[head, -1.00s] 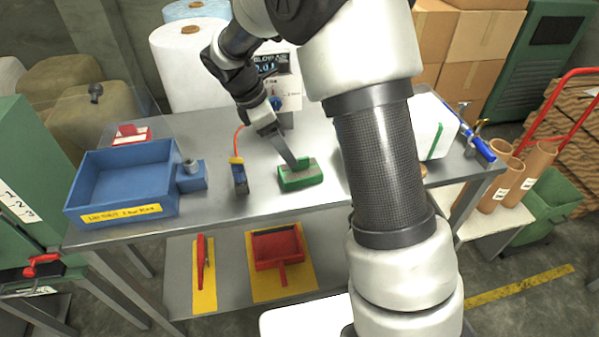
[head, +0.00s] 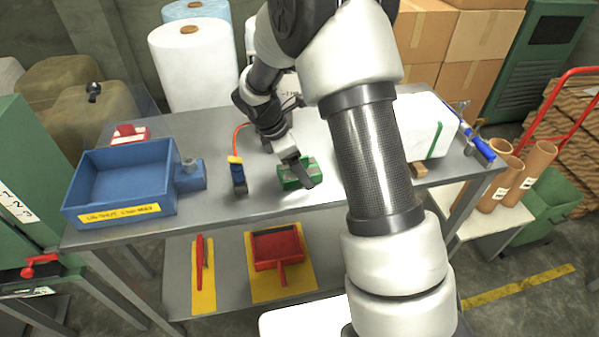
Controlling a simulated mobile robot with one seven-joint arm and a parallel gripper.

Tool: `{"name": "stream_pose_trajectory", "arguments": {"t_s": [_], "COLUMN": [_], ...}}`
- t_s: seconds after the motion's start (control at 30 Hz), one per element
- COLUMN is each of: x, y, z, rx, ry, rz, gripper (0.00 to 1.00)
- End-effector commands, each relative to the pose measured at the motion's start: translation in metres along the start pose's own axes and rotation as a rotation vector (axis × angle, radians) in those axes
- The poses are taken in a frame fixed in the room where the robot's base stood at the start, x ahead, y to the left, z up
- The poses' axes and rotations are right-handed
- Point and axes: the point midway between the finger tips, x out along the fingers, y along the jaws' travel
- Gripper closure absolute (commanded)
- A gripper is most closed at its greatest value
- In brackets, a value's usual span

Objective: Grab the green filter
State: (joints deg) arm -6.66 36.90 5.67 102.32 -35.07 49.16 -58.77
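The green filter (head: 290,182), a small green block, lies on the grey workbench, right of the middle of its top. My gripper (head: 305,178) reaches down to it from the upper left. A grey finger crosses over the front right part of the block and hides some of it. Only one finger shows clearly, so I cannot tell whether the gripper is open or shut, or whether it touches the filter.
A blue tray (head: 84,187) stands at the bench's left. A blue and yellow tool (head: 238,178) on an orange hose lies left of the filter. White rolls (head: 192,70) stand behind. A white box (head: 425,125) is at right. The bench (head: 215,212) is clear in front.

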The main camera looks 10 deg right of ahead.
Motion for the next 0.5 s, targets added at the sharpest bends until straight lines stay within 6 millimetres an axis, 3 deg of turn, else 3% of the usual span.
{"name": "stream_pose_trajectory", "arguments": {"t_s": [0.07, 0.3, 0.5], "x": [-0.0002, -0.0004, -0.0008], "y": [0.0, 0.0001, 0.0003], "z": [0.0, -0.0001, 0.0001], "rx": [0.0, 0.0, 0.0], "ry": [0.0, 0.0, 0.0], "rz": [0.0, 0.0, 0.001], "gripper": [0.27, 0.67, 0.7]}}
